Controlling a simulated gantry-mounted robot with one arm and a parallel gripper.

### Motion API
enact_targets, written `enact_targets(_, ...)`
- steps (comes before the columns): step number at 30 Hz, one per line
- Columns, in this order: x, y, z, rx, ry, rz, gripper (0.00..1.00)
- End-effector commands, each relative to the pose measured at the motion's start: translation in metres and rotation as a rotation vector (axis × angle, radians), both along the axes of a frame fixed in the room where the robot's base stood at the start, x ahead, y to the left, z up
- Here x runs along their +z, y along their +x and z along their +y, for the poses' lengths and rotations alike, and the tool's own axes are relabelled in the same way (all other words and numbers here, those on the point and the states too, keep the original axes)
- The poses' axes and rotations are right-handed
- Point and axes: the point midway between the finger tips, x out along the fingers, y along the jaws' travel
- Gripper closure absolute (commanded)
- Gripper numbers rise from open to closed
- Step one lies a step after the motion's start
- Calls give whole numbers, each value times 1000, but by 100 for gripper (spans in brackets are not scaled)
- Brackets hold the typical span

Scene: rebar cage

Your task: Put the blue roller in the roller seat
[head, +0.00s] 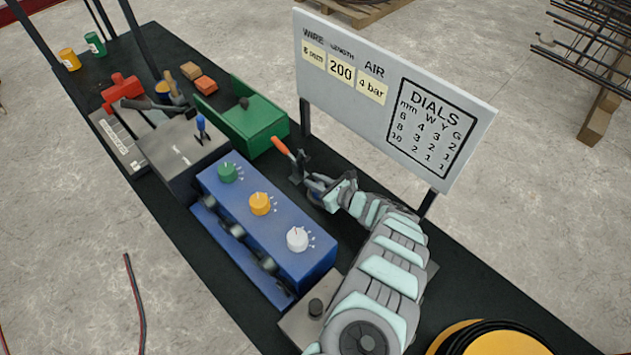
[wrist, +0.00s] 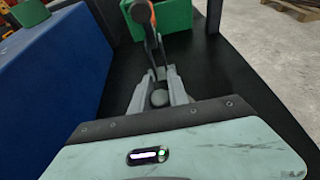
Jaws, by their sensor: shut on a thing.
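My gripper (head: 314,187) is low over the dark bench, to the right of the blue dial box (head: 255,215). In the wrist view its fingers (wrist: 159,88) are shut on a small grey rounded piece (wrist: 159,98). I cannot tell whether this piece is the roller; no blue shows on it. An orange-handled lever (head: 281,147) with a dark clamp stands just beyond the fingertips; it also shows in the wrist view (wrist: 150,32). Several dark rollers (head: 238,231) line the box's lower left side. I cannot single out the roller seat. A small blue-topped piece (head: 201,124) stands on a grey block.
A green open box (head: 262,125) stands beyond the lever. A white sign board (head: 390,90) rises on the right, close to my arm. A grey block with a dark knob (head: 316,308) lies near my arm. A yellow reel (head: 485,340) is at the bottom right.

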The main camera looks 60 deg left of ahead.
Motion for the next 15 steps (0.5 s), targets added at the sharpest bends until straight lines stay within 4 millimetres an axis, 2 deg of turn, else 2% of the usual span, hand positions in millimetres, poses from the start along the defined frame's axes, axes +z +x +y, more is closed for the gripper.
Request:
enact_targets(2,-2,0,0,0,1,-1,100)
enact_targets(3,-2,0,0,0,1,-1,78)
enact_targets(10,-2,0,0,0,0,0,59)
enact_targets(15,-2,0,0,0,0,0,57)
